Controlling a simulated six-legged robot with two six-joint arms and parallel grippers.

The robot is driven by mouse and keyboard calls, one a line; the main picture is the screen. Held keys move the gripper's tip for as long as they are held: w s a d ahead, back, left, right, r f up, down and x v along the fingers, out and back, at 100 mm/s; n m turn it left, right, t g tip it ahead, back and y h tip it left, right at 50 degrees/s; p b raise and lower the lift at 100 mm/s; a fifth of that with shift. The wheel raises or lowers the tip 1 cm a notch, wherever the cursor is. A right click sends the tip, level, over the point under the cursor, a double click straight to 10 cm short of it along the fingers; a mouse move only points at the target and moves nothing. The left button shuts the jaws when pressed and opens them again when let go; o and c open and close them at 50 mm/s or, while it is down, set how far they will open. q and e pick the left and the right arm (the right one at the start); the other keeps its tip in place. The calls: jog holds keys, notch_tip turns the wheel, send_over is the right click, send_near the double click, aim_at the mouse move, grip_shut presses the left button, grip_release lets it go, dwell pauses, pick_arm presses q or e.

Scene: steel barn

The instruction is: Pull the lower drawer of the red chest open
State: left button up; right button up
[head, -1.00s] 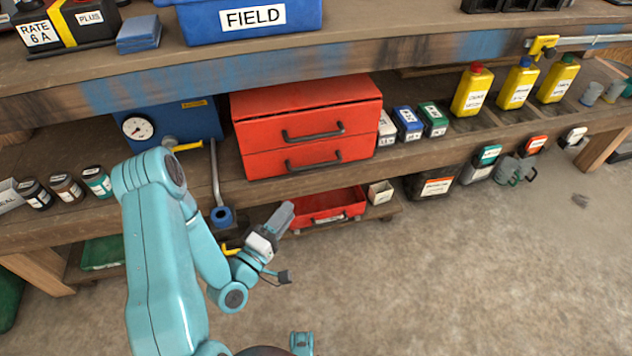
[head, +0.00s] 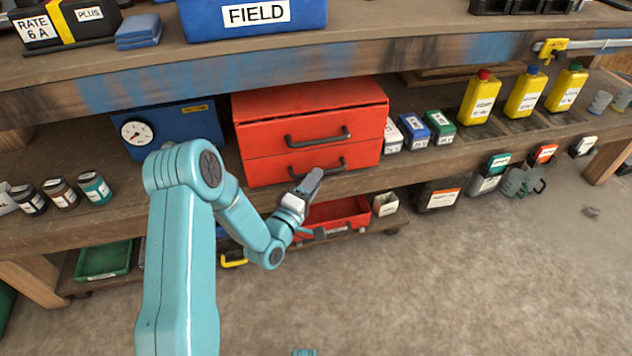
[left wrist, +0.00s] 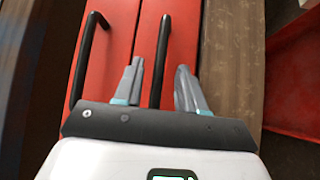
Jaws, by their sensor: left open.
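The red chest (head: 268,141) stands on the lower shelf, with two drawers, both looking shut. The upper drawer has a dark bar handle (head: 318,137). The lower drawer (head: 265,172) has a similar handle (head: 318,167). My left gripper (head: 313,180) is open and empty, close in front of the lower handle near its right part. In the left wrist view the chest appears turned on its side; the lower handle (left wrist: 160,60) lies in the gap between my two fingertips (left wrist: 160,75), and the upper handle (left wrist: 86,58) is left of them. I cannot tell whether the fingers touch it.
Under the chest is an open red tray (head: 340,218), just below my gripper. A blue box with a gauge (head: 172,130) stands left of the chest; small labelled boxes (head: 415,130) stand right. The bench top overhangs above. The floor in front (head: 450,290) is clear.

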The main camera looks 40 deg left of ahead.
pick_arm(q)
jog(key=shift+w+r, duration=0.15)
jog(key=shift+w, duration=0.55)
pick_arm(e)
jog(key=shift+w+f, duration=0.1)
jog(key=shift+f, duration=0.05)
pick_arm(q)
grip_shut()
pick_arm(e)
jog(key=shift+d, duration=0.1)
